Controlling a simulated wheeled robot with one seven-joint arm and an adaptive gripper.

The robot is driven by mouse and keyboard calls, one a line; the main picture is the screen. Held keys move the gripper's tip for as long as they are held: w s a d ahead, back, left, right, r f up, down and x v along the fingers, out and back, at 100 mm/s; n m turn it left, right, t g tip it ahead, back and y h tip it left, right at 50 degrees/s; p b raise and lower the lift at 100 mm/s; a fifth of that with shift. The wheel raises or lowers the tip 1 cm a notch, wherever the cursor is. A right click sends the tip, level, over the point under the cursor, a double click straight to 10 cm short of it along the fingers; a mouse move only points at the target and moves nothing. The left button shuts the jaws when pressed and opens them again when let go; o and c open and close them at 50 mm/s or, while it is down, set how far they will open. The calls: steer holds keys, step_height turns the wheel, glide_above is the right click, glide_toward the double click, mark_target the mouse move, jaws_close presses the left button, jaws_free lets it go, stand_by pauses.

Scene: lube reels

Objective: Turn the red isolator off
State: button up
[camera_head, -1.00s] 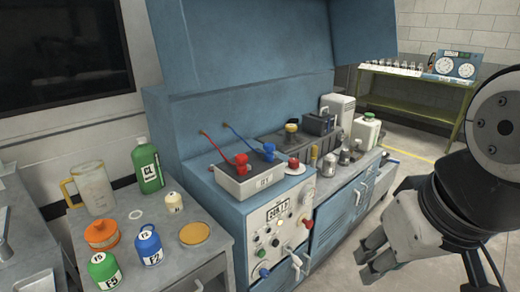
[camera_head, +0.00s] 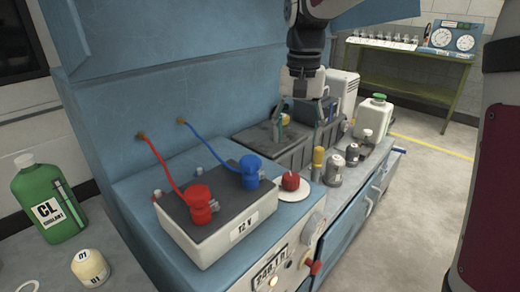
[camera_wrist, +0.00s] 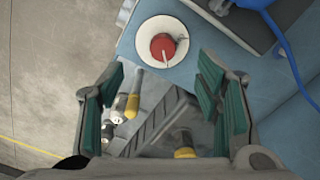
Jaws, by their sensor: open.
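The red isolator (camera_head: 290,181) is a round red knob on a white disc (camera_head: 297,194), on the blue bench top right of the battery. In the wrist view the red knob (camera_wrist: 163,47) is near the top centre, with a pale line across its face. My gripper (camera_head: 299,142) points down above the grey tray area, beyond the isolator in the head view. Its green-padded fingers (camera_wrist: 160,78) are spread wide and empty. The knob lies past the fingertips in the wrist picture and apart from them.
The battery (camera_head: 225,235) carries a red clamp (camera_head: 200,203) and a blue clamp (camera_head: 250,170) with cables to the wall. A yellow-topped cylinder (camera_head: 318,160) and metal fittings (camera_head: 336,169) stand near the isolator. A white jug (camera_head: 374,115) stands farther right.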

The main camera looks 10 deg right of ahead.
mark_target(291, 177)
steer(key=f+b, duration=0.1)
steer(key=f, duration=0.3)
steer(key=w+f, duration=0.1)
steer(key=f, duration=0.4)
steer(key=f+b, duration=0.1)
steer(key=f, duration=0.4)
steer(key=shift+w+f+b, duration=0.15)
steer(key=shift+w+b, duration=0.15)
steer(key=shift+w, duration=0.05)
steer(key=c, duration=1.2)
